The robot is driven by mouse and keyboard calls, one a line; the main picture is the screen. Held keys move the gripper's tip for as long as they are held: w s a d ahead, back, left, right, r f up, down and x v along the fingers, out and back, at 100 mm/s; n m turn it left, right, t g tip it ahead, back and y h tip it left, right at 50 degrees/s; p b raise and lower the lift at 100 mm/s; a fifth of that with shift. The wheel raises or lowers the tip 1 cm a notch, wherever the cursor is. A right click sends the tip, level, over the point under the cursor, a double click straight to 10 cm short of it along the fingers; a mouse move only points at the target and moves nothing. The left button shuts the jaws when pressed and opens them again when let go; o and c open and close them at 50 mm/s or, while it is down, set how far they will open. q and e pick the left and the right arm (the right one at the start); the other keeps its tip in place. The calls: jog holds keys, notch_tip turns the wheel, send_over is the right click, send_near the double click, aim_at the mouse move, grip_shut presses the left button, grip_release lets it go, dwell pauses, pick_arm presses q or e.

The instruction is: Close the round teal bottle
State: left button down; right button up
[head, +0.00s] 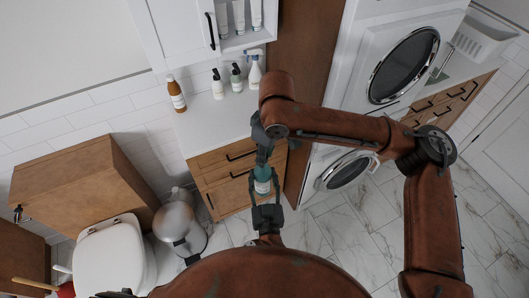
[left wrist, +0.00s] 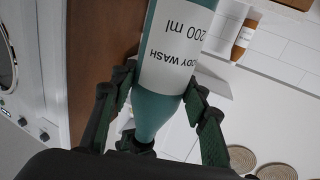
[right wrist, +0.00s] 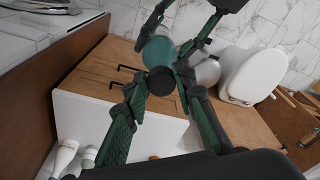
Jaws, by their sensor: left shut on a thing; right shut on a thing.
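The round teal bottle (head: 262,172) has a white body wash label. My left gripper (head: 266,205) is shut around its body, and its fingers flank the bottle (left wrist: 165,105) in the left wrist view. There the label reads upside down and the narrow end points down the picture. My right gripper (head: 262,138) is at the bottle's far end. In the right wrist view its fingers close on a round black cap (right wrist: 160,81), with the teal bottle (right wrist: 158,52) straight behind it. Whether the cap touches the neck cannot be told.
A white counter (head: 215,125) over wooden drawers (head: 240,160) stands behind the grippers. An amber bottle (head: 176,93) and several pump bottles stand along its back. A toilet (head: 112,255) and a metal bin (head: 180,222) are at left, a washing machine (head: 348,170) at right.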

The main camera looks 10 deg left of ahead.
jog(key=shift+f, duration=0.4)
jog(key=shift+f, duration=0.55)
dwell(0.4)
jog(key=m, duration=0.6)
jog(key=shift+s+a+h, duration=0.15)
jog(key=shift+a+h, duration=0.05)
jog(key=shift+h, duration=0.1)
jog(key=m, duration=0.6)
jog(key=shift+a+t+h, duration=0.2)
jog(key=shift+t+h, duration=0.1)
jog(key=m, duration=0.3)
jog(key=shift+a+m, duration=0.1)
jog(key=shift+m, duration=0.2)
jog(key=m, duration=0.4)
jog(key=shift+a+h, duration=0.15)
jog(key=shift+h, duration=0.25)
jog(key=m, duration=0.6)
jog(key=shift+w+a+m+g, duration=0.2)
jog(key=shift+m+g, duration=0.1)
jog(key=shift+g, duration=0.1)
